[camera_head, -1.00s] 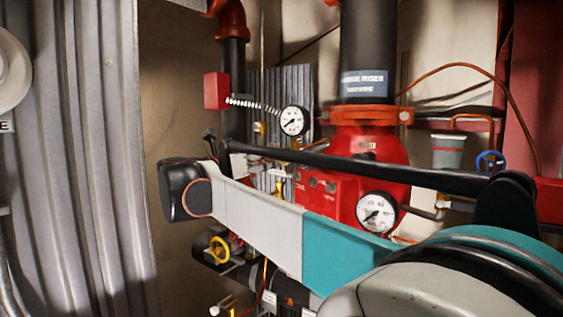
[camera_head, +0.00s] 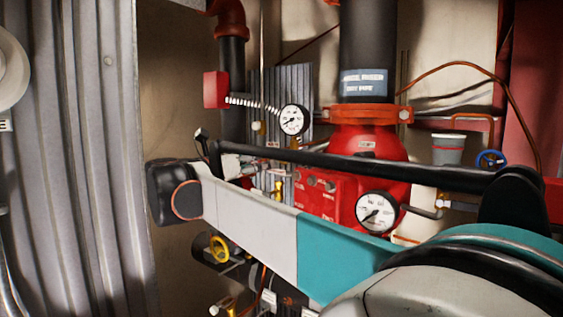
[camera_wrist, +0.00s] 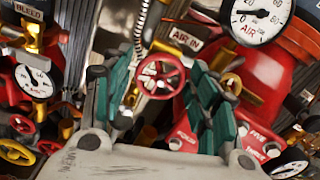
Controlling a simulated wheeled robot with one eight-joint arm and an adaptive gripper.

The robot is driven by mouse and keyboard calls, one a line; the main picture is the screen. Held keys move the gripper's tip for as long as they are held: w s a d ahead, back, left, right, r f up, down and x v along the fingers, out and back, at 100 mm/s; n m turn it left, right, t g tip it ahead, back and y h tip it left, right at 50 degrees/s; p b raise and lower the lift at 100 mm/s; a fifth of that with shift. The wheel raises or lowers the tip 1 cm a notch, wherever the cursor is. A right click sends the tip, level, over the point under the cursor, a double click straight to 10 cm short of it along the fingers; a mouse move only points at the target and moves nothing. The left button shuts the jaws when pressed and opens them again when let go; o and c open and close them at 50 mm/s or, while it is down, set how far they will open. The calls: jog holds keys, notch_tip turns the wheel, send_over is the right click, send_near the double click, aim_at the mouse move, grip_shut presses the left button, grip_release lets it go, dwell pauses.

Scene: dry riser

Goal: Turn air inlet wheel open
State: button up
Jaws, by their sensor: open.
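The red handwheel (camera_wrist: 160,76) shows in the wrist view, just under a white tag (camera_wrist: 185,40) reading "AIR IN". My gripper (camera_wrist: 158,88) is open, with its teal fingers to the left and right of this wheel in the picture. Nothing is held. The wheel looks beyond the fingertips; I cannot tell whether they touch it. In the head view, my arm crosses the middle, and I cannot make out the gripper or this wheel there.
The red valve body (camera_head: 368,150), a gauge (camera_head: 377,212) and another gauge (camera_head: 293,120) stand behind my arm. A yellow wheel (camera_head: 219,248) is below it, a blue wheel (camera_head: 490,160) at right. Other red wheels (camera_wrist: 20,125) and pipes crowd the wrist view's left.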

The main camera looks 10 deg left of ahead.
jog(key=v, duration=1)
